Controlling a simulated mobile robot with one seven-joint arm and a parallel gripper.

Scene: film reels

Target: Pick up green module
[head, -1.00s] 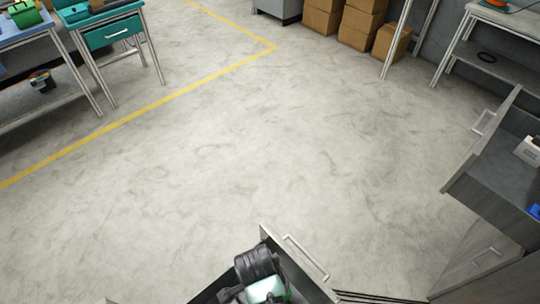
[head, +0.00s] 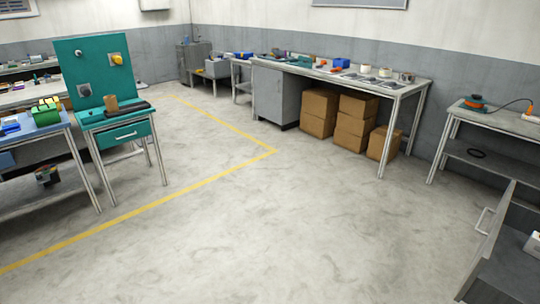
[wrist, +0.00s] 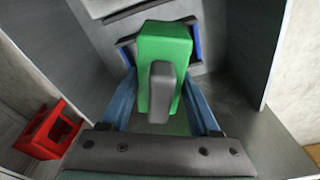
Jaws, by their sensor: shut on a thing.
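The green module (wrist: 165,45) is a bright green block with a grey raised part on its near face, seen in the wrist view at the upper middle. My gripper (wrist: 160,82) has its blue fingers on the left and right sides of the module and is shut on it. The module sits inside a grey-walled drawer (wrist: 242,50) in this view; whether it touches the drawer floor cannot be told. Its underside is hidden. In the head view now, neither my gripper nor the module shows.
A red open-framed object (wrist: 48,132) lies at the left in the wrist view. In the head view, an open grey drawer (head: 490,262) juts in at lower right. A teal workstand (head: 125,140) stands left, a long table (head: 400,88) at the back. The middle floor is clear.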

